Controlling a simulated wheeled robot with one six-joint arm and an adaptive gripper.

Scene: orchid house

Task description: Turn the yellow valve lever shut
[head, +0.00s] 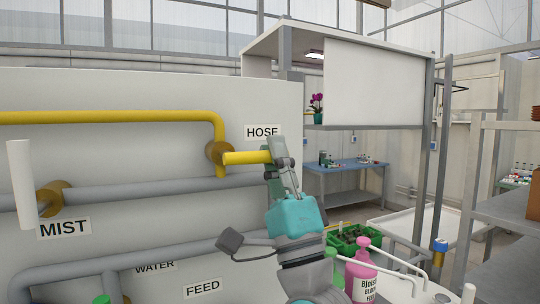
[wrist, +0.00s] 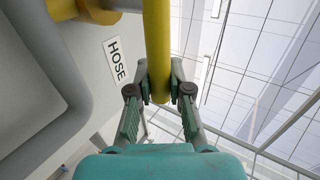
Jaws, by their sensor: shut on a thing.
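The yellow valve lever (head: 246,157) sticks out level to the right from its brass valve body (head: 217,153), below the HOSE label, in the head view. A yellow pipe runs into the valve from the left and above. My gripper (head: 280,162) is at the lever's outer end, shut on it. In the wrist view the lever (wrist: 157,50) runs down between the two fingers of my gripper (wrist: 158,85), which press on it from both sides. The lever's tip is partly hidden by the fingers in the head view.
A white lever (head: 22,185) stands upright on the MIST valve at left. Grey pipes cross the panel below. A pink bottle (head: 361,276) and a green crate (head: 350,240) stand at lower right. A blue table (head: 345,167) is farther back.

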